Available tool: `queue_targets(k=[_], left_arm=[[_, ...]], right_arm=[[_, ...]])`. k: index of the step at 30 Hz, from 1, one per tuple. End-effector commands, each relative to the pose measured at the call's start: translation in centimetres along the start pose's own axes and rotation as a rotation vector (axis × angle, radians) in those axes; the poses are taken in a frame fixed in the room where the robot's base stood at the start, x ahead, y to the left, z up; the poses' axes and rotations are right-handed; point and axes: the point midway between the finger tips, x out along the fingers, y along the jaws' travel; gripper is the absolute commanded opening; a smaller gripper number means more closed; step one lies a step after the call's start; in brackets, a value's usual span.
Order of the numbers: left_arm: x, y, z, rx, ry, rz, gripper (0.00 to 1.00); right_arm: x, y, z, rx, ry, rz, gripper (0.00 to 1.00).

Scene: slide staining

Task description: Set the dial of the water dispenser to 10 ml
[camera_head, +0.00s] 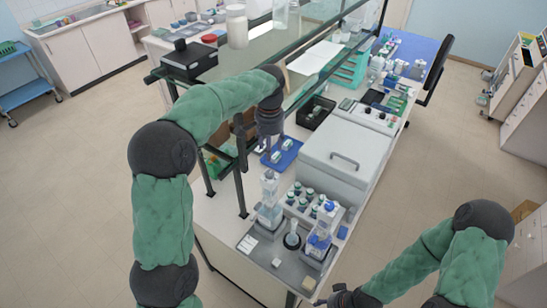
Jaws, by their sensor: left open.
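Two bottle-top dispensers stand on the grey work mat at the near end of the bench: one with a clear body and pale top (269,202), and one with a blue top (322,232). I cannot tell which one holds water, and their dials are too small to read. My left gripper (270,150) points down above the blue tray (283,153), behind the dispensers and apart from both. It is open and I see nothing held in it. My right gripper (332,298) is low at the bottom edge, in front of the bench and apart from the dispensers; its fingers are unclear.
A small flask (292,240) stands between the dispensers. Several capped bottles (305,200) sit in a rack behind them. A large grey lidded box (345,155) fills the bench's middle right. A glass shelf (265,50) on dark posts overhangs the bench's left side.

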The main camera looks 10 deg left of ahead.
Motion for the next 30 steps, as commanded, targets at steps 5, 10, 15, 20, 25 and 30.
queue_targets(k=[5,10,15,20,25,30], left_arm=[[1.6,0.0,0.1,0.0,-0.004,0.0,0.53],[4.6,0.0,0.1,0.0,-0.005,0.0,0.53],[7.5,0.0,0.1,0.0,-0.004,0.001,0.53],[9.4,0.0,0.0,-0.001,-0.002,0.0,0.53],[10.5,0.0,0.0,-0.001,-0.001,0.0,0.53],[10.7,0.0,0.0,-0.001,0.001,0.0,0.53]], right_arm=[[-0.2,-0.1,0.2,0.0,-0.004,0.0,0.52],[-0.7,-0.2,0.2,0.0,-0.003,0.0,0.52],[-1.1,-0.4,0.1,0.0,-0.002,0.0,0.52],[-1.4,-0.5,0.2,0.0,-0.002,0.0,0.52],[-1.6,-0.6,0.2,0.0,-0.002,0.0,0.52],[-1.6,-0.6,0.2,0.0,-0.002,0.0,0.52]])
